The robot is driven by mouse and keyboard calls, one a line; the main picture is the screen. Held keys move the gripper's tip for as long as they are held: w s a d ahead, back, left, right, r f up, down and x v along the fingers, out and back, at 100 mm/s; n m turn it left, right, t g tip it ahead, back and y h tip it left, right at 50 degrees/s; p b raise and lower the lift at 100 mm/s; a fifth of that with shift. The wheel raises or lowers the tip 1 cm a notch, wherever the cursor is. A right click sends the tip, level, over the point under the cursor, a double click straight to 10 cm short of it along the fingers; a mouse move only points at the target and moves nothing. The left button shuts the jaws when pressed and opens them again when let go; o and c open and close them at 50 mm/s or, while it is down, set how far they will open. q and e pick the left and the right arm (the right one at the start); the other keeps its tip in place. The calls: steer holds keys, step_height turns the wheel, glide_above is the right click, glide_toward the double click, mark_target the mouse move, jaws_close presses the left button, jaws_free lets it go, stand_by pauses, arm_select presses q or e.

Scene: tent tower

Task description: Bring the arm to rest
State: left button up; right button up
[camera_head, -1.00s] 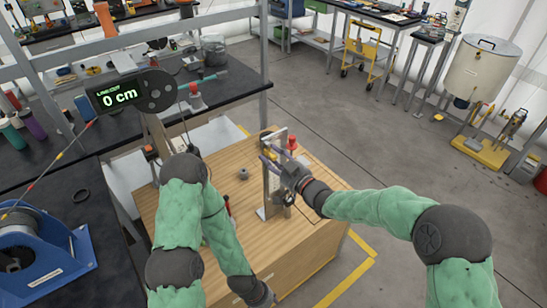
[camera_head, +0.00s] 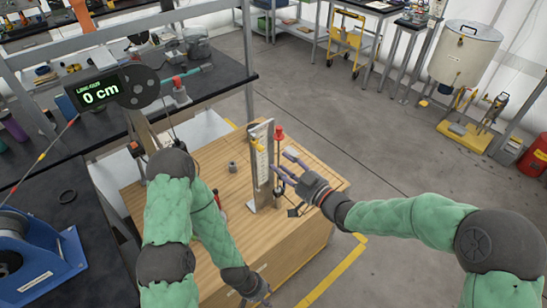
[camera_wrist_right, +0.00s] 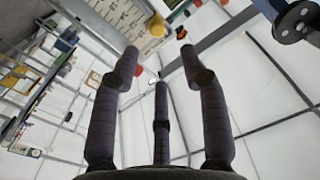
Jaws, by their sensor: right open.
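My right gripper (camera_head: 286,170) is at the upright metal fixture on the wooden bench. Its purple fingers are spread apart, and the right wrist view shows them open and empty (camera_wrist_right: 155,75). The fixture (camera_head: 262,165) stands upright just left of these fingers, with a red knob (camera_head: 278,132) at its top; whether the fingers touch it cannot be told. My left gripper (camera_head: 262,293) hangs low at the front side of the bench, small and dark, so its finger state is unclear.
The wooden bench top (camera_head: 225,180) carries a small grey cylinder (camera_head: 232,166). A readout showing 0 cm (camera_head: 98,92) stands at left. A blue reel (camera_head: 35,262) sits on the black table at left. Open floor (camera_head: 410,140) lies right of the bench.

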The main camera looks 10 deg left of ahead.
steer(key=shift+v, duration=0.8)
steer(key=shift+f, duration=0.1)
steer(key=s+d+f+m+g+h, duration=0.1)
steer(key=d+f+m+h, duration=0.35)
steer(key=f, duration=0.65)
steer(key=s+d+f+m+g+h, duration=0.1)
steer(key=s+d+f+m+h, duration=0.15)
steer(key=d+f, duration=0.65)
steer(key=s+d+f+m+g+h, duration=0.2)
steer(key=s+f+g, duration=0.2)
steer(key=s+f, duration=0.5)
steer(key=s+d+f+m+g+h, duration=0.1)
steer(key=s+f+g, duration=0.3)
steer(key=s+f, duration=0.5)
steer(key=s+m, duration=0.1)
steer(key=s, duration=0.2)
steer(key=shift+d+f+m+h, duration=0.2)
steer(key=shift+d+m+h, duration=0.1)
steer(key=shift+d+h, duration=0.1)
